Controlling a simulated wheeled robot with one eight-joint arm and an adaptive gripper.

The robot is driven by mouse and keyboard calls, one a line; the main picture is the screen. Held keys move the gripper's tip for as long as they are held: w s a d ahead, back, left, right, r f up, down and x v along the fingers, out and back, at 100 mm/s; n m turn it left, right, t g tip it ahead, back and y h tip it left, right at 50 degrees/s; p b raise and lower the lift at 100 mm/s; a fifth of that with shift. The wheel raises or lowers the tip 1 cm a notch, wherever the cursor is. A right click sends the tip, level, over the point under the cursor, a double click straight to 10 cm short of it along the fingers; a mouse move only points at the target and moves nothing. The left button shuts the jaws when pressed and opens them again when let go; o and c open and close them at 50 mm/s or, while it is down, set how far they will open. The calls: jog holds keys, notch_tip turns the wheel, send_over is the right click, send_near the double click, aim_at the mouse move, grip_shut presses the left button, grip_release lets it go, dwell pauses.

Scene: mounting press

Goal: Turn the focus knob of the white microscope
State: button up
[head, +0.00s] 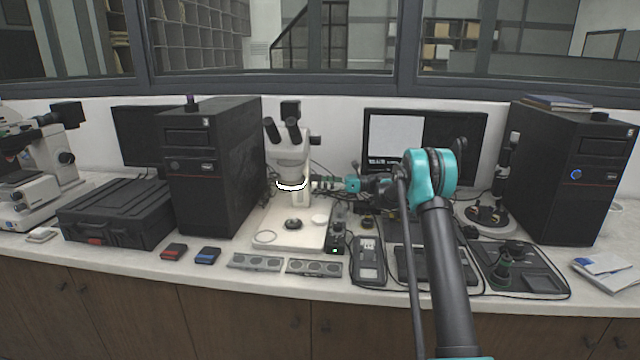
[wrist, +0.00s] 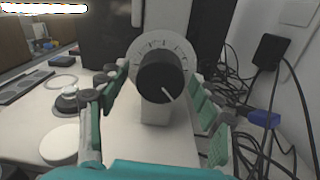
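The white microscope (head: 291,165) stands upright on its pale base plate in the middle of the bench, with black eyepieces and a lit ring. In the wrist view its black focus knob (wrist: 160,78), with a white pointer line, sits in front of a pale marked dial (wrist: 178,46). The pointer line slants to the lower right. My gripper (wrist: 157,88) is open, with one teal-padded finger on each side of the knob and visible gaps between. In the head view my gripper (head: 322,183) is at the microscope's right side, where the knob cannot be made out.
A black computer tower (head: 212,165) stands left of the microscope, and a monitor (head: 396,138) behind my arm. Loose cables (wrist: 262,135) and a black adapter (wrist: 270,58) lie right in the wrist view. A control box (head: 337,238) stands by the base plate. Another microscope (head: 42,160) is far left.

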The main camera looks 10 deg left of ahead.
jog(key=c, duration=1.1)
jog(key=shift+c, duration=0.2)
jog(key=shift+n, duration=0.3)
